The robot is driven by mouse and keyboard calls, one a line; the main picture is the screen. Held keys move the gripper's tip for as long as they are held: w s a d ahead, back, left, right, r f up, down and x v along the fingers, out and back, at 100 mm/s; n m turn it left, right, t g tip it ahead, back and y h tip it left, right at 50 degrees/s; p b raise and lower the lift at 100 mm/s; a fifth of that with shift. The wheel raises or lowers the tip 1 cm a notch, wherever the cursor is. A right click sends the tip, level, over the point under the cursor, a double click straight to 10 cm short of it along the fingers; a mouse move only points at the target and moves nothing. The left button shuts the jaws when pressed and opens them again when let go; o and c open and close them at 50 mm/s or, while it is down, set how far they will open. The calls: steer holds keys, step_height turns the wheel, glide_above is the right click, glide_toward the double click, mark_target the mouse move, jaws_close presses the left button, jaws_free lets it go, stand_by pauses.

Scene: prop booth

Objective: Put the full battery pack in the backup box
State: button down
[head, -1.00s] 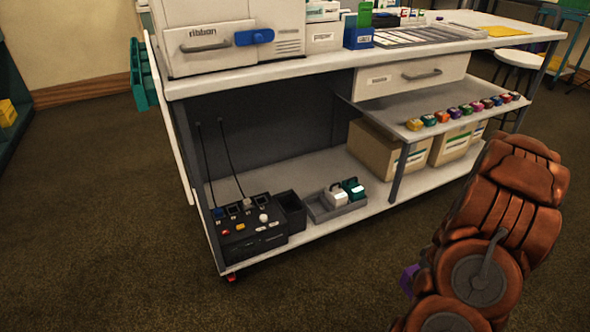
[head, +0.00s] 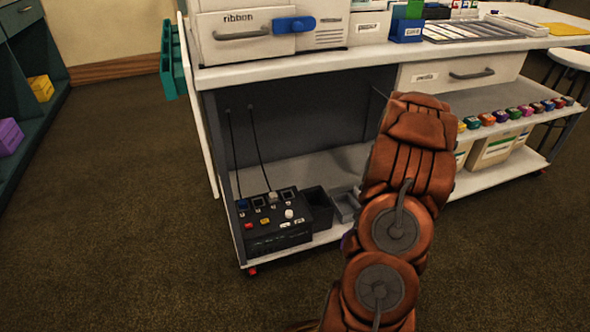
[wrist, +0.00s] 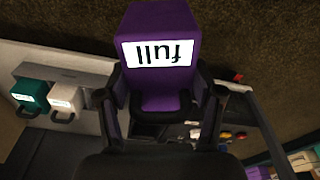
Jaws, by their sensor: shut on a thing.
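The purple battery pack (wrist: 160,45), with a white label reading "full" upside down, fills the top middle of the wrist view. My gripper (wrist: 162,98) is shut on it, one finger on each side. In the head view my arm hides the gripper and nearly all of the pack. A dark open box (head: 318,207) stands on the lower shelf, right of the black button unit (head: 280,232); I read no label on it, so I cannot tell whether it is the backup box.
A grey tray (head: 345,204) beside the dark box is partly hidden by my arm. Teal (wrist: 30,92) and white (wrist: 64,98) packs show in the wrist view. The white worktop (head: 300,66) overhangs the lower shelf. The carpet in front is clear.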

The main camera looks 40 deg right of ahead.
steer(key=w+d+r+m+b, duration=0.2)
steer(key=w+d+r, duration=0.1)
steer(key=w+d, duration=0.7)
steer(key=w+a+r, duration=0.2)
steer(key=w, duration=0.6)
steer(key=w+a+r+m+b, duration=0.1)
steer(key=w+a+r, duration=0.1)
steer(key=w, duration=0.7)
steer(key=shift+m, duration=0.3)
steer(key=shift+a, duration=0.1)
steer(key=shift+f+b, duration=1.35)
steer(key=shift+f, duration=0.8)
steer(key=shift+f+p, duration=0.6)
steer(key=shift+f, duration=2.35)
steer(key=shift+f, duration=0.3)
